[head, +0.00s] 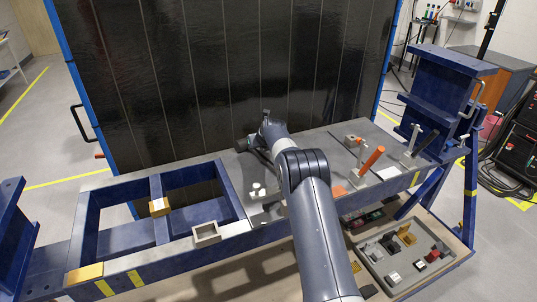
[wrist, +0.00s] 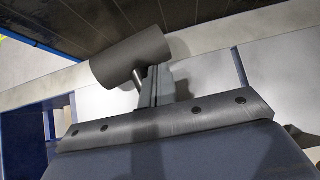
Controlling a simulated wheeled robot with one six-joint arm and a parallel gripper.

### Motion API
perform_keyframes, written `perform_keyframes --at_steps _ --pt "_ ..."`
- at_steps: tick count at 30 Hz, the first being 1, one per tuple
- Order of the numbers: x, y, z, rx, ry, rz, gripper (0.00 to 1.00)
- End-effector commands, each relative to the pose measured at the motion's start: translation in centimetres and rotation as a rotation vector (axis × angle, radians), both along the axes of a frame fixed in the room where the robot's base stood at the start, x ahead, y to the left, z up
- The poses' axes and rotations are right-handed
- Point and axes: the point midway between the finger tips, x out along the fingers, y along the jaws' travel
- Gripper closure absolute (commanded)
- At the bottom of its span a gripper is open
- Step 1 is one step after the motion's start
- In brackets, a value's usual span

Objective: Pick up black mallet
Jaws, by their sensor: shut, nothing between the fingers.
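The black mallet shows in the wrist view as a dark cylindrical head (wrist: 130,58) with a short, shiny length of handle (wrist: 137,80) beside my fingers. The rest of the handle is hidden behind my gripper. My gripper (wrist: 158,72) is shut and empty, its fingers close to the right side of the handle and below the head. I cannot tell whether they touch it. In the head view, the dark mallet head (head: 241,146) shows at the left of my wrist on the grey bench plate (head: 232,170), and my arm covers much of that area.
A clamp with an orange handle (head: 371,160) and another upright clamp (head: 413,138) stand on the plate at right. White knobs (head: 258,188) lie left of my arm. A dark panel (head: 220,70) rises behind the bench. A tray of small parts (head: 375,270) sits below.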

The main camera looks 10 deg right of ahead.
Motion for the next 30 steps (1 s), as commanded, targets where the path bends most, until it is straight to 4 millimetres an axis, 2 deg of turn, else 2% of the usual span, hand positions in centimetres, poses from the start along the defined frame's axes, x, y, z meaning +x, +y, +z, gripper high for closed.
perform_keyframes --at_steps 6,12,30 --pt "1.7 0.4 -0.1 0.0 -0.001 0.001 1.0" --pt "2.5 0.6 -0.1 -0.001 0.0 -0.001 1.0" --pt "2.5 0.3 0.2 -0.001 0.001 -0.002 1.0"
